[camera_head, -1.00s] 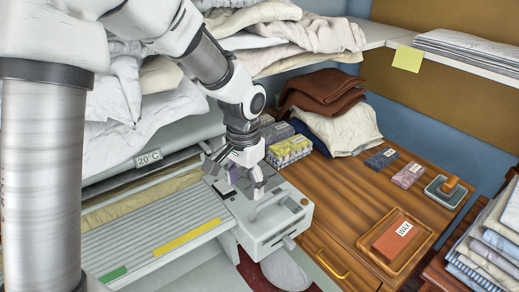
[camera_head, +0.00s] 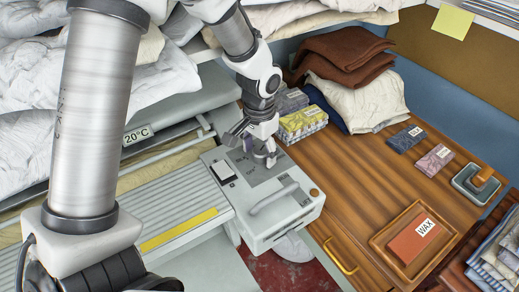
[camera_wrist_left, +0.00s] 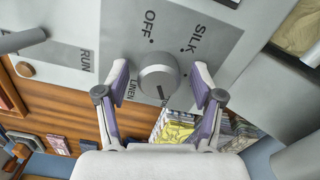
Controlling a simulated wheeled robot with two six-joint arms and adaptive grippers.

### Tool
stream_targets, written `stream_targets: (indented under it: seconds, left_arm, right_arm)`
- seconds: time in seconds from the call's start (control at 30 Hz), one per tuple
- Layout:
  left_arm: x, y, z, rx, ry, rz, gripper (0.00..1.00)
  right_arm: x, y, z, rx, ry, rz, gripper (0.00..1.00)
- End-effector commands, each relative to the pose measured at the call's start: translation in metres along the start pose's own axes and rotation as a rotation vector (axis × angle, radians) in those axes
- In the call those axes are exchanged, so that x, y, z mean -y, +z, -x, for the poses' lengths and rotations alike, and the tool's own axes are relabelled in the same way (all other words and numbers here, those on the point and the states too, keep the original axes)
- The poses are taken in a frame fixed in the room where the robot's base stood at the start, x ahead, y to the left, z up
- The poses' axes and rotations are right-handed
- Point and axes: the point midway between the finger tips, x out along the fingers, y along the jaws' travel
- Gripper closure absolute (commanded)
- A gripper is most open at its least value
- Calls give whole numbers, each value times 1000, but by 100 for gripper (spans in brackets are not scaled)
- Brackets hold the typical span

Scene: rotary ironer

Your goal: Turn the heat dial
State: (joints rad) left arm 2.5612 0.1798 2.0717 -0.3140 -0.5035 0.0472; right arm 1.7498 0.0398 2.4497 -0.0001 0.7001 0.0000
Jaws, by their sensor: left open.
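The heat dial (camera_wrist_left: 158,78) is a round grey knob on a dark grey plate marked OFF, SILK and LINEN. Its dark pointer line faces the bottom of the left wrist view, beside the word LINEN. My left gripper (camera_wrist_left: 160,74) is open, one purple-and-grey finger on each side of the dial. I cannot tell whether either finger touches it. My right gripper is not in view.
On the box are a white rocker switch (camera_head: 222,171) and a grey lever handle (camera_head: 274,197). The wooden top (camera_head: 365,180) holds a wax tray (camera_head: 377,241). Folded linen lies on the shelf above.

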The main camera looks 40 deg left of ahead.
Motion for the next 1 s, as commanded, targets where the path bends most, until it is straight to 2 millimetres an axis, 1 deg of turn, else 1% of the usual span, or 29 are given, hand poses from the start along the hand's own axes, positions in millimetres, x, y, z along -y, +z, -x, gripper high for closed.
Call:
stream_targets:
  seconds: [0.1,0.13,0.17,0.2,0.3,0.67,0.87,1.0]
  left_arm:
    - [0,0,0,0,0,0,33]
    - [0,0,1,0,0,0,36]
    - [0,0,1,0,0,0,47]
    - [0,0,1,0,0,0,61]
    - [0,0,0,0,0,0,93]
    - [0,0,2,-1,0,-20,93]
    - [0,0,4,1,1,-92,93]
    - [1,0,5,1,0,-184,93]
  right_arm:
    - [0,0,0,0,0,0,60]
    - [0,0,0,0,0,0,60]
    - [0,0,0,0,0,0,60]
    - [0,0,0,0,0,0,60]
    - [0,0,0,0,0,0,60]
    - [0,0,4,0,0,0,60]
    - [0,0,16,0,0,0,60]
    - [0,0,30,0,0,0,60]
